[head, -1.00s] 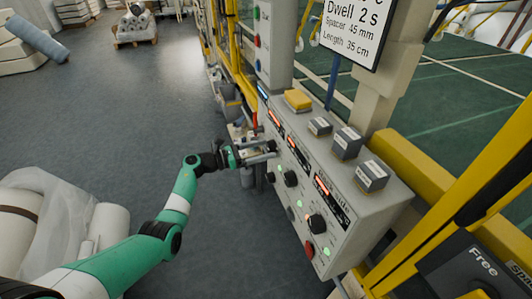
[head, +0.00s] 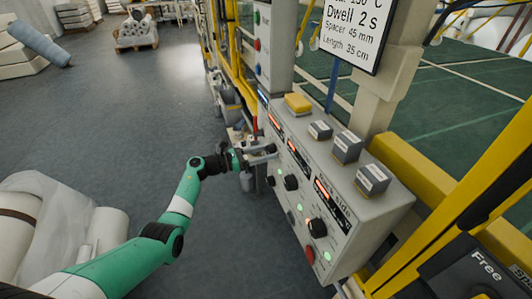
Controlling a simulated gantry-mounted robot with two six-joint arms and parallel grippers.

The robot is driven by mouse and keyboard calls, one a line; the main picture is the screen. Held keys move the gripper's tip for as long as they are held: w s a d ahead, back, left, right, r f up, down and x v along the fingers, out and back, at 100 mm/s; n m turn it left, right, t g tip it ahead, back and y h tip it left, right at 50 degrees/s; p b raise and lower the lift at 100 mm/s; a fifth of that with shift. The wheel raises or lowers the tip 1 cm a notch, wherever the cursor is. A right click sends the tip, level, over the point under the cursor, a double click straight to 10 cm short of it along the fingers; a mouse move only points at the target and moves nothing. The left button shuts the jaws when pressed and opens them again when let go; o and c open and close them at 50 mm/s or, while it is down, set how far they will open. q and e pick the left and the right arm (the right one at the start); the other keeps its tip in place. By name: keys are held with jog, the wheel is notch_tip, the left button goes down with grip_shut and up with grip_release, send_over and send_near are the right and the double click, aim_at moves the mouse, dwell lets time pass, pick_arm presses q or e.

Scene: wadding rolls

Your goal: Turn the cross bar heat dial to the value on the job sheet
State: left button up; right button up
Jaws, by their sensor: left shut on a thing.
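The grey control box (head: 375,222) stands at the centre right. Its sloped front has several dark dials and lit red displays. My left gripper (head: 270,152) is at the far end of this front, its fingers shut on the far dial (head: 273,148), which they partly hide. A middle dial (head: 291,183) and a near dial (head: 316,227) are free. The dial labels are too small to read surely. The job sheet (head: 352,28) hangs above; it reads Dwell 2 s, Spacer 45 mm, Length 35 cm, with a cut-off line in °C above. My right gripper is out of view.
A yellow block (head: 298,103) and several small grey boxes (head: 347,146) sit on top of the control box. A red button (head: 309,254) is low on its front. Yellow rails (head: 420,175) stand at right. White rolls (head: 105,230) lie at lower left; the floor between is clear.

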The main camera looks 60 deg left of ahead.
pick_arm(q)
jog(key=n+p, duration=0.1)
jog(key=n, duration=0.1)
jog(key=shift+r+n+p, duration=0.15)
jog(key=shift+n+p, duration=0.25)
jog(key=n+p, duration=0.1)
jog(key=n, duration=0.2)
jog(key=shift+p, duration=0.35)
jog(key=n+p, duration=0.1)
jog(key=n, duration=0.4)
jog(key=shift+d+p, duration=0.1)
jog(key=shift+p, duration=0.3)
jog(key=shift+n+p, duration=0.45)
jog(key=shift+n, duration=1.05)
jog(key=o, duration=1.4)
jog(key=shift+c, duration=0.2)
